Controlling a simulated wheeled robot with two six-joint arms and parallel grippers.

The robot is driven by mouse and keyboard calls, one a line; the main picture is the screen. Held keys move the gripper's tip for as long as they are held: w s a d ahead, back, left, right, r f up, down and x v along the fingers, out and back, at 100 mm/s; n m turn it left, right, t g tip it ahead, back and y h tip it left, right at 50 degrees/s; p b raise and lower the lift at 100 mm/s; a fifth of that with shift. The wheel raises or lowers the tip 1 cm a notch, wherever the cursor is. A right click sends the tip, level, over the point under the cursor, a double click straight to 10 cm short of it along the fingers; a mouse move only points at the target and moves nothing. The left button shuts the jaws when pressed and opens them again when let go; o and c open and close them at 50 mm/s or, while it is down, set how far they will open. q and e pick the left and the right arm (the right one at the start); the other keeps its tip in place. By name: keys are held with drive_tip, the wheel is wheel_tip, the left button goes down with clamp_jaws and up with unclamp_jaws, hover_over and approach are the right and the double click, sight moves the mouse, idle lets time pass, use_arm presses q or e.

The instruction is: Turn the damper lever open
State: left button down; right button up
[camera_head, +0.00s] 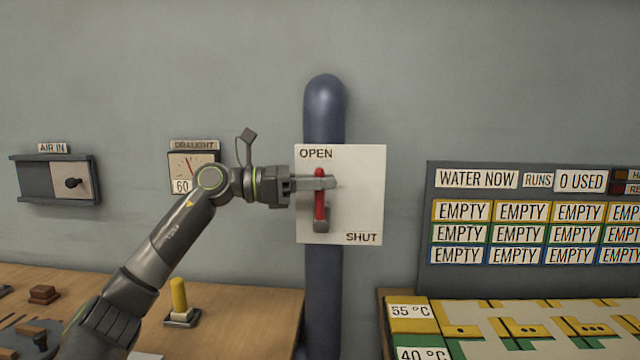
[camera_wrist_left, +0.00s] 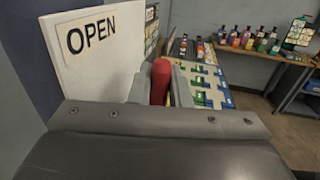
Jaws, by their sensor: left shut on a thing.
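The damper lever (camera_head: 320,200) is red and stands upright on a white plate (camera_head: 362,190) fixed to a blue pipe. The plate reads OPEN at its top left and SHUT at its bottom right. A grey piece sits at the lever's lower end. My left gripper (camera_head: 328,183) reaches in from the left and is shut on the lever's upper part. In the left wrist view the red lever (camera_wrist_left: 161,82) stands between the fingers, with the OPEN label (camera_wrist_left: 90,35) to its left. The fingers hide part of the lever. My right gripper is not in view.
The blue pipe (camera_head: 324,110) runs down behind the plate. A draught gauge (camera_head: 190,172) and an air-in slide (camera_head: 72,182) are on the wall at left. A wooden bench (camera_head: 250,310) holds a yellow-handled piece (camera_head: 180,296). A board with EMPTY labels (camera_head: 430,270) stands at right.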

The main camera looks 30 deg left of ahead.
use_arm(q)
drive_tip(key=c, duration=1.4)
unclamp_jaws()
